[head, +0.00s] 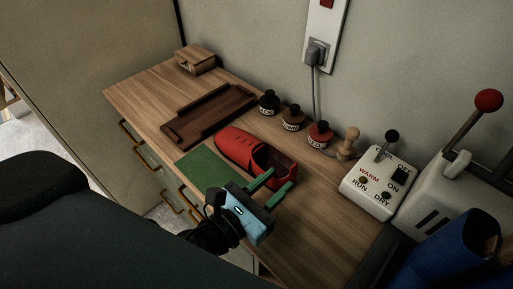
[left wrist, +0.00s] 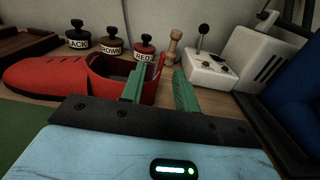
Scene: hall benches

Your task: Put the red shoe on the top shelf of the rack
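The red shoe (head: 238,146) lies on the wooden bench, toe to the left and open heel end toward my left gripper. It also shows in the left wrist view (left wrist: 45,76). My left gripper (head: 281,177) has its two green fingers apart at the heel end. In the left wrist view (left wrist: 159,69) one finger overlaps the shoe's opening and the other is just right of the heel. Whether they touch the shoe, I cannot tell. I cannot make out a shelved rack in either view. My right gripper is not in view.
A green mat (head: 205,166) lies beside the shoe. A dark brown tray (head: 185,128) and a wooden block (head: 195,60) are farther left. Polish bottles, including a red one (head: 319,135), and a wooden-handled tool (head: 348,144) stand behind. A white switch box (head: 375,187) is at right.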

